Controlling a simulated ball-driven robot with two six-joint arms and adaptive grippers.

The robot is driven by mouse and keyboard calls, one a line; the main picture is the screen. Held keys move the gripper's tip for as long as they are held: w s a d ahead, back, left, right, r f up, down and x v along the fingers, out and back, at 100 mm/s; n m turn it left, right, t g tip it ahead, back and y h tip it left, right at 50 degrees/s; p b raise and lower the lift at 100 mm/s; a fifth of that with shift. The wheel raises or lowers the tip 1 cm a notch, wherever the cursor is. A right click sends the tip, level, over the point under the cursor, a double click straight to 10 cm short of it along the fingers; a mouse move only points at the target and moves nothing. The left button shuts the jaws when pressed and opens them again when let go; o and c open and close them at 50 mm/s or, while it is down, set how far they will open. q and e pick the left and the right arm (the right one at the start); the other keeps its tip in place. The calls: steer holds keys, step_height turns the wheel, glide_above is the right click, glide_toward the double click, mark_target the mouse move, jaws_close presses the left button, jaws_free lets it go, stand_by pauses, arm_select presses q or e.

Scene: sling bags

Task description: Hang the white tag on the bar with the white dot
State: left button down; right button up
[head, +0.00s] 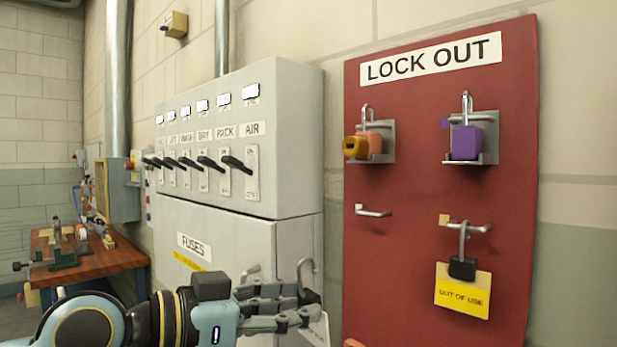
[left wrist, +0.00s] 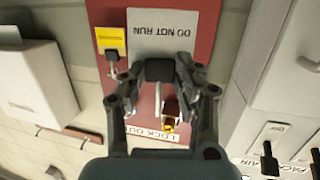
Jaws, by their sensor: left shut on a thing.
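My left gripper (head: 298,303) is shut on the white tag's dark block, in front of the fuse cabinet and left of the red board. A grey hook rises above the fingers. The white tag (head: 319,328) hangs below, mostly hidden by the fingers and frame edge. In the left wrist view the white tag (left wrist: 160,32) reads DO NOT RUN upside down, with its black block between the fingers (left wrist: 158,78). An empty bar (head: 373,211) sticks out of the board at lower left, with a small pale patch at its left end; I cannot tell whether this is the white dot.
The red LOCK OUT board (head: 420,270) carries an orange lock (head: 370,145) and a purple lock (head: 466,142) on upper brackets. A yellow OUT OF USE tag (head: 463,291) hangs from the lower right bar (head: 478,227). The grey switch cabinet (head: 300,150) stands left.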

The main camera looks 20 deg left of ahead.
arm_select(q)
step_height(320, 180, up, 7)
steer(key=w+g+p, duration=0.1)
steer(key=p, duration=0.5)
steer(key=shift+w+a, duration=0.15)
steer(key=shift+w, duration=0.15)
arm_select(e)
step_height(320, 180, up, 8)
steer(key=shift+w+a+r, duration=0.15)
steer(key=shift+a+r, duration=0.05)
arm_select(q)
steer(key=shift+w+d, duration=0.2)
steer(key=shift+w, duration=0.35)
steer(key=w+d+b, duration=0.2)
steer(key=w, duration=0.5)
steer(key=shift+w+d, duration=0.4)
arm_select(e)
steer(key=shift+f, duration=1)
arm_select(q)
steer(key=shift+r, duration=0.1)
arm_select(e)
steer(key=shift+a+r, duration=0.1)
steer(key=shift+r, duration=0.05)
arm_select(q)
steer(key=shift+w+d, duration=0.3)
steer(key=shift+w, duration=0.55)
steer(key=shift+w+d, duration=0.3)
steer(key=shift+w, duration=0.5)
arm_select(e)
steer(key=shift+f, duration=0.3)
